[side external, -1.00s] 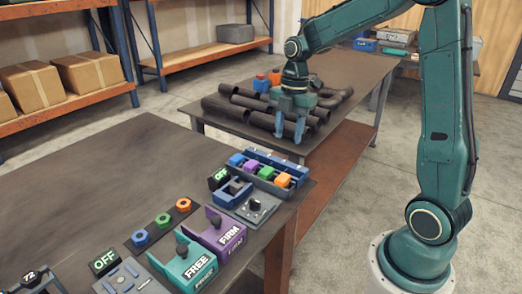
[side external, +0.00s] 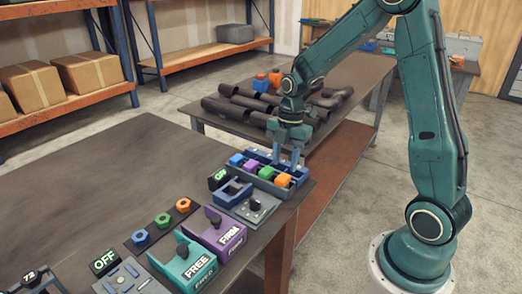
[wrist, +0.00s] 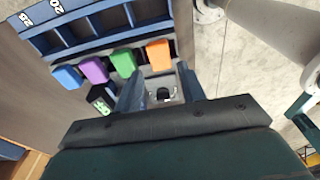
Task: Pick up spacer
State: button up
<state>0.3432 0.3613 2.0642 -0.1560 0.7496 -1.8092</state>
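No part is plainly marked as the spacer; it may be one of the coloured-topped pieces in the dark slotted rack (wrist: 77,36), and I cannot tell which. Four tops show in a row: blue (side external: 236,159), purple (side external: 250,166), green (side external: 267,173) and orange (side external: 283,180). The wrist view also shows blue (wrist: 67,77), purple (wrist: 94,70), green (wrist: 122,63) and orange (wrist: 159,55). My gripper (side external: 286,162) is open and empty, above the rack's back edge near the orange and green tops. In the wrist view, its fingers (wrist: 160,84) stand apart beside the orange top.
A purple FIRM block (side external: 219,234) and a teal FREE block (side external: 186,264) stand towards the front. Coloured nuts (side external: 162,220) lie on a dark strip. Black pipes (side external: 245,108) lie on the far table.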

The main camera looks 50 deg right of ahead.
jog(key=shift+a+f, duration=0.2)
jog(key=shift+f, duration=2.15)
jog(key=c, duration=0.9)
jog(key=shift+o, duration=0.2)
jog(key=shift+r, duration=0.2)
notch_tip(320, 180, up, 20)
jog(key=shift+f, duration=0.15)
notch_tip(320, 180, up, 6)
send_over(283, 177)
jog(key=shift+d, duration=0.15)
